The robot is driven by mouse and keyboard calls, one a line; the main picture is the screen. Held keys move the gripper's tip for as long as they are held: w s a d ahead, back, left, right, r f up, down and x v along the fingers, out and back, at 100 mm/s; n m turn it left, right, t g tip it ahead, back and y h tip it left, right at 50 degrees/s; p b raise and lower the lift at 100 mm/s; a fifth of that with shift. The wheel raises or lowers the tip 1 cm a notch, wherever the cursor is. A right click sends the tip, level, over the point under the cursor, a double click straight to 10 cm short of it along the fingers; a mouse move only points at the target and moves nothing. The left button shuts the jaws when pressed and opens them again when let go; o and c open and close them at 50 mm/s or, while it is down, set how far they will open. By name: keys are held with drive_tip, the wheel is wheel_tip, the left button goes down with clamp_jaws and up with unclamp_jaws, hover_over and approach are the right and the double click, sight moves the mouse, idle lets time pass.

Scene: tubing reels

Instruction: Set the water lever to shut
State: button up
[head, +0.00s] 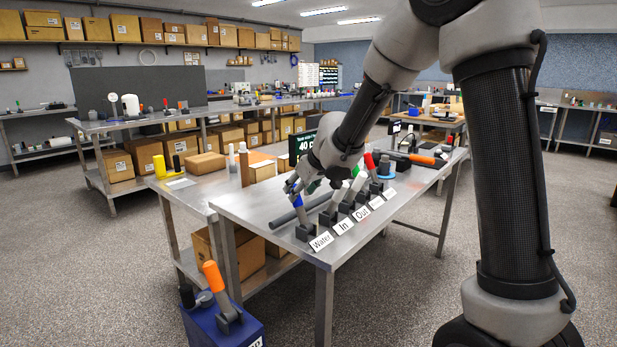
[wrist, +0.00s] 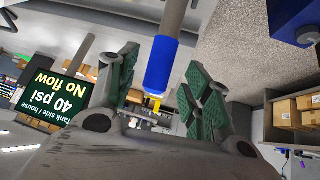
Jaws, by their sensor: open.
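The water lever has a blue handle (head: 298,203) on a metal shaft and a dark base. It stands at the near left corner of the metal table, behind the label "Water" (head: 320,242). The handle leans up and slightly left in the head view. My gripper (head: 292,186) is at the handle's top end, coming down from the back right. In the wrist view the blue handle (wrist: 162,65) lies between the two green-padded fingers of my open gripper (wrist: 162,75). A gap shows on both sides. Contact deeper in the jaws cannot be told.
Several more levers stand in a row to the right, with labels such as "In" (head: 344,228) and "Out" (head: 361,213). A dark sign (wrist: 50,97) reads 40 psi, No flow. An orange-handled lever (head: 213,277) stands on a blue box (head: 240,328) at the front left.

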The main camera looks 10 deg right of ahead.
drive_tip(key=v, duration=0.7)
idle(0.3)
